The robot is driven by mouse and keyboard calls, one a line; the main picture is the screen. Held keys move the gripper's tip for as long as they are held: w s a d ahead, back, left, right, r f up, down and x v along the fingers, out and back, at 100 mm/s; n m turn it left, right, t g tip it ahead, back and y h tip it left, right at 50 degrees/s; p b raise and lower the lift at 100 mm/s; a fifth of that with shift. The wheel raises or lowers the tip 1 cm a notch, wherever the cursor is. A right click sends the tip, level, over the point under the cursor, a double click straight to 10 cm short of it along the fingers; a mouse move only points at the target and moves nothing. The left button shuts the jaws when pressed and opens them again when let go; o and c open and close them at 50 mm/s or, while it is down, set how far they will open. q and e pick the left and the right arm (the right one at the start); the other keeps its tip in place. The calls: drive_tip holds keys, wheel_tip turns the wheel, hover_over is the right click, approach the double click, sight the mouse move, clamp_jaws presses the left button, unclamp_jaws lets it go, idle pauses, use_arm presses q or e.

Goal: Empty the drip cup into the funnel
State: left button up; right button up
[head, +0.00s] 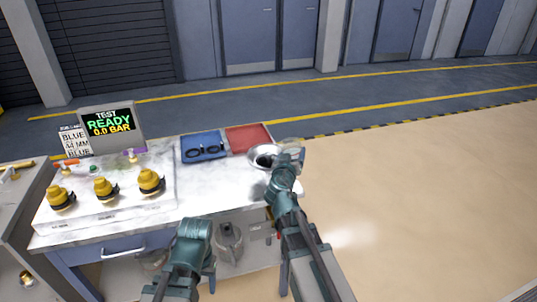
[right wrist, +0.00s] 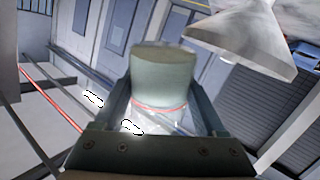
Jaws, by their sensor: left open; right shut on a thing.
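The drip cup (head: 291,154) shows as a pale shape at the right end of the bench, just right of the funnel. In the right wrist view the cup (right wrist: 163,78) is a grey-green cylinder with a red line around it. My right gripper (head: 287,166) is shut on it. The cup's contents and exact tilt cannot be told. The funnel (head: 262,155) is a wide silver cone with a dark middle. It also shows in the right wrist view (right wrist: 245,42), beside the cup and apart from it there. My left gripper (head: 197,230) is open and empty before the bench's front edge.
A blue tray (head: 204,156) with dark rings and a red tray (head: 248,138) lie left of the funnel. A panel with several yellow knobs (head: 104,189) and a READY display (head: 109,121) stand at the left. The bench front-centre (head: 222,188) is clear.

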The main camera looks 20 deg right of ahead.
sight(282, 149)
drive_tip(key=shift+w+a+r+n+g+p, duration=0.35)
drive_tip(key=shift+w+r+n+g+p, duration=0.25)
drive_tip(key=shift+p, duration=0.6)
drive_tip(key=shift+w+a+r+n+g+p, duration=0.4)
drive_tip(key=shift+n+p, duration=0.4)
drive_tip(key=shift+p, duration=0.4)
drive_tip(key=shift+w+f+n+g+p, duration=0.3)
drive_tip(key=shift+f+n+g, duration=0.2)
drive_tip(key=shift+n, duration=0.1)
idle(0.6)
drive_tip(key=shift+f+n+g+h, duration=0.5)
drive_tip(key=shift+f+n+g, duration=0.15)
drive_tip(key=shift+n+g, duration=0.3)
idle(1.6)
drive_tip(key=shift+a+r+n+g+p, duration=0.1)
drive_tip(key=shift+r+n+g+p, duration=0.4)
drive_tip(key=shift+p, duration=0.5)
idle(0.3)
drive_tip(key=shift+w+a+f+n, duration=0.15)
drive_tip(key=shift+w+f+n, duration=0.1)
drive_tip(key=shift+w, duration=0.05)
